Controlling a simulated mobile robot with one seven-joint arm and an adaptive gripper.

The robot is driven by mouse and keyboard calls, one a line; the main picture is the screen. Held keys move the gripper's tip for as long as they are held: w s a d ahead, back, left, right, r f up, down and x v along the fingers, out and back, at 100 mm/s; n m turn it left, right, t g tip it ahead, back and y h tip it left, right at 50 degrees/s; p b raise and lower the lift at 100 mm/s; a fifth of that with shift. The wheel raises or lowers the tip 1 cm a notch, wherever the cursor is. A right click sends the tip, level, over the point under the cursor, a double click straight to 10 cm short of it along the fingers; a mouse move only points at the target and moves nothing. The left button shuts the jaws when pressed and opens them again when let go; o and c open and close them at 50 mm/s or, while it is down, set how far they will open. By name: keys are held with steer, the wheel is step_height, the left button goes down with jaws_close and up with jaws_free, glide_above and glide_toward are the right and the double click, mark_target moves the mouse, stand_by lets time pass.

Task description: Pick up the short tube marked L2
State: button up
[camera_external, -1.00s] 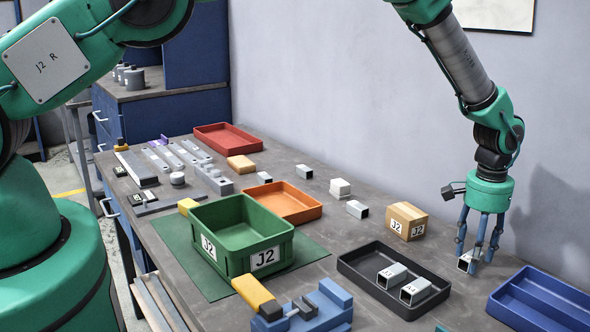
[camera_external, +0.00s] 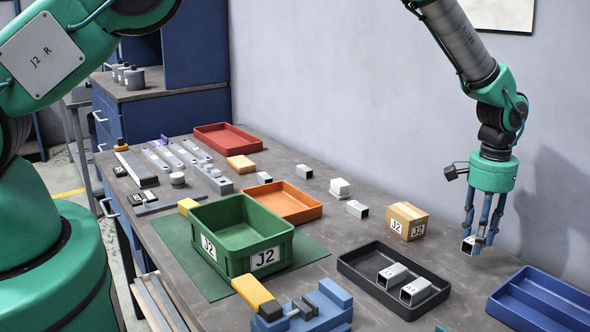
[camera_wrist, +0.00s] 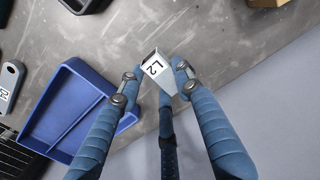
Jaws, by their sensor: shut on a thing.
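The short tube marked L2 (camera_wrist: 154,68) is a square, galvanized tube with a white label. My gripper (camera_wrist: 157,82) is shut on it, with blue fingers on both sides and a third finger behind it in the wrist view. In the external view my gripper (camera_external: 477,242) holds the tube (camera_external: 468,245) slightly above the table at the right, behind the black tray.
A black tray (camera_external: 352,273) with two labelled tubes lies to the left. A blue divided tray (camera_external: 545,304) is at the right front. A cardboard box (camera_external: 405,222) marked J2, a green J2 bin (camera_external: 228,263) and an orange tray (camera_external: 295,218) stand further left. The wall is close behind.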

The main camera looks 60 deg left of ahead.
steer(key=shift+r, duration=2.75)
